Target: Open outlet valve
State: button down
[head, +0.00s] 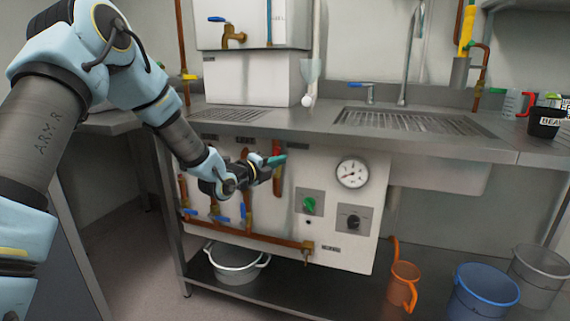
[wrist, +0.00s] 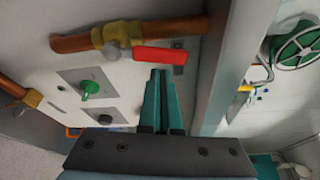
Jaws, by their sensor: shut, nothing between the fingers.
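A valve with a red lever handle (wrist: 165,57) sits on a copper pipe with a brass body (wrist: 112,36) in the wrist view. The lever lies roughly along the pipe. The red handle also shows in the head view (head: 277,148), upright at the panel's top, partly hidden by my gripper. My gripper (head: 279,160) has teal fingers, shut and empty. In the wrist view its fingertips (wrist: 158,74) are right beside the lever; I cannot tell whether they touch it. No readable label shows which valve is the outlet.
The white panel (head: 330,245) carries a gauge (head: 352,173), a green knob (head: 309,205) and a black knob (head: 353,220). Several blue-handled valves (head: 222,218) and copper pipes are at its left. A steel counter (head: 420,143) overhangs the panel.

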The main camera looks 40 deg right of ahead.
jog(key=shift+w+a, duration=0.15)
jog(key=b, duration=0.1)
jog(key=w+n+b, duration=0.1)
jog(key=b, duration=0.1)
jog(key=shift+w+a+r, duration=0.1)
jog(key=shift+a+r, duration=0.2)
jog(key=shift+a, duration=0.1)
jog(key=shift+n, duration=0.3)
